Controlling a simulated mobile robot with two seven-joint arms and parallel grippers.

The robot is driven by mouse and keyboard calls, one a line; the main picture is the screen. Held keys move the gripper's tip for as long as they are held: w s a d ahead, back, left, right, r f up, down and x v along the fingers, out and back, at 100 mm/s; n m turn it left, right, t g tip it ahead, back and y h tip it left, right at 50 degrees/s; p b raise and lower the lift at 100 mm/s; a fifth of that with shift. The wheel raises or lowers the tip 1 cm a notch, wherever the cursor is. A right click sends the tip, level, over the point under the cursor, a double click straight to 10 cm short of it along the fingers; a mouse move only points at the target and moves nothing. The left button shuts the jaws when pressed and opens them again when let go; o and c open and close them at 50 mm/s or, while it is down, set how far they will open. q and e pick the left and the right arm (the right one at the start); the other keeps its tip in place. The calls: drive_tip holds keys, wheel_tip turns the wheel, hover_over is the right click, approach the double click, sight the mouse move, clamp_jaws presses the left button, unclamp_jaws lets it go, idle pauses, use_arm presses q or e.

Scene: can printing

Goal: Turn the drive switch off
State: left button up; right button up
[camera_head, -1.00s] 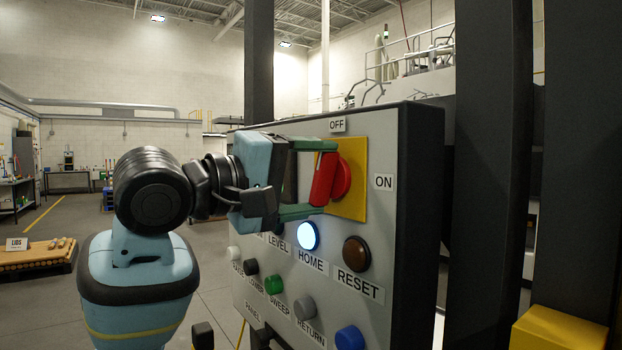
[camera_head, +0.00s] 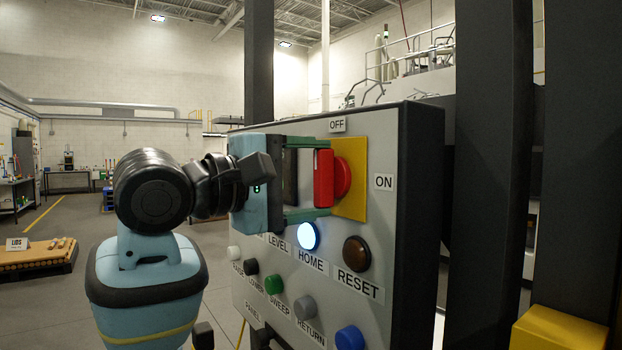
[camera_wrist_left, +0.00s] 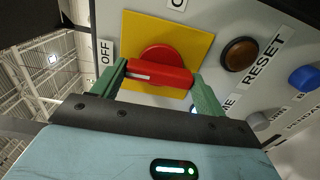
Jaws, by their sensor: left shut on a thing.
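The red drive switch (camera_head: 324,178) sits on a yellow plate (camera_head: 353,205) on the grey control panel, with an OFF label (camera_head: 337,125) above and an ON label (camera_head: 383,182) to the right. Its bar handle stands upright, in line with OFF. My left gripper (camera_head: 318,178) is shut on the handle, one green finger at its top end and one at its bottom end. In the left wrist view the red handle (camera_wrist_left: 160,73) lies between the green fingertips (camera_wrist_left: 160,82), with a pale mark toward the OFF side. My right gripper is not in view.
Below the switch are a lit HOME button (camera_head: 308,236), a brown RESET button (camera_head: 356,251), a blue button (camera_head: 349,338) and several smaller ones. A dark post (camera_head: 489,180) stands right of the panel. Open floor lies to the left.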

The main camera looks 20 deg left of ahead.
use_arm(q)
drive_tip(key=o, duration=1)
drive_tip(key=shift+v, duration=3.9)
